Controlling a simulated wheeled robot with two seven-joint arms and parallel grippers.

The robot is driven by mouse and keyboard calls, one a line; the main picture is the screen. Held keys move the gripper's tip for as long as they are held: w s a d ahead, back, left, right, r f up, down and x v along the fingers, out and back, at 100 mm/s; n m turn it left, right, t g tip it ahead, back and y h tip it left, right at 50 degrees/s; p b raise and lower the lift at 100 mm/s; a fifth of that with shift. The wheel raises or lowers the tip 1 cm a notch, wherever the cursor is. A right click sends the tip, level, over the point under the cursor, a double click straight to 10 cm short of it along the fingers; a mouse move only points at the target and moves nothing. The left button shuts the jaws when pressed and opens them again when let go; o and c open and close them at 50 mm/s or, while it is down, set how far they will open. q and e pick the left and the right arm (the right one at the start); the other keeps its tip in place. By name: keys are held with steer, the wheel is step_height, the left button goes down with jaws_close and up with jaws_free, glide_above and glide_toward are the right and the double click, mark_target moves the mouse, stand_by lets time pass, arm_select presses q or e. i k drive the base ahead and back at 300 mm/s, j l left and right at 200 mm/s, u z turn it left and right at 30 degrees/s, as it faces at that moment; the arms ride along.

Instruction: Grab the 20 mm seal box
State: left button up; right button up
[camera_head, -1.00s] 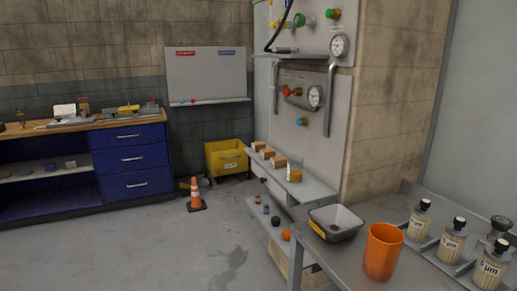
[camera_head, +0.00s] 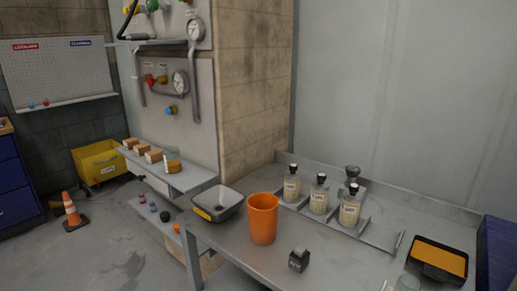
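Several small brown boxes stand in a row on the upper wall shelf (camera_head: 192,180) left of the table: one at the far end (camera_head: 130,143), two in the middle (camera_head: 142,149) and (camera_head: 154,156). A yellowish-brown item (camera_head: 174,167) with a pale upright piece beside it stands at the near end. Any size marks on the boxes are too small to read, so I cannot tell which is the 20 mm seal box. Neither of my grippers is in view.
The metal table (camera_head: 330,250) bears a grey bin (camera_head: 218,203), an orange cup (camera_head: 263,219), a small black block (camera_head: 299,260), several labelled bottles (camera_head: 319,195) in a rack and a black-and-orange tray (camera_head: 438,260). A traffic cone (camera_head: 72,212) and yellow cart (camera_head: 99,160) stand on the floor.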

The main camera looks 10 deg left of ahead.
mark_target(128, 144)
steer(key=i+j+z, duration=0.15)
steer(key=j+z, duration=0.9)
steer(key=j, duration=0.75)
steer(key=j+z, duration=0.15)
steer(key=j, duration=0.8)
steer(key=k+j+z, duration=0.2)
steer(key=j, duration=0.75)
steer(key=i+j, duration=0.05)
steer(key=i, duration=0.05)
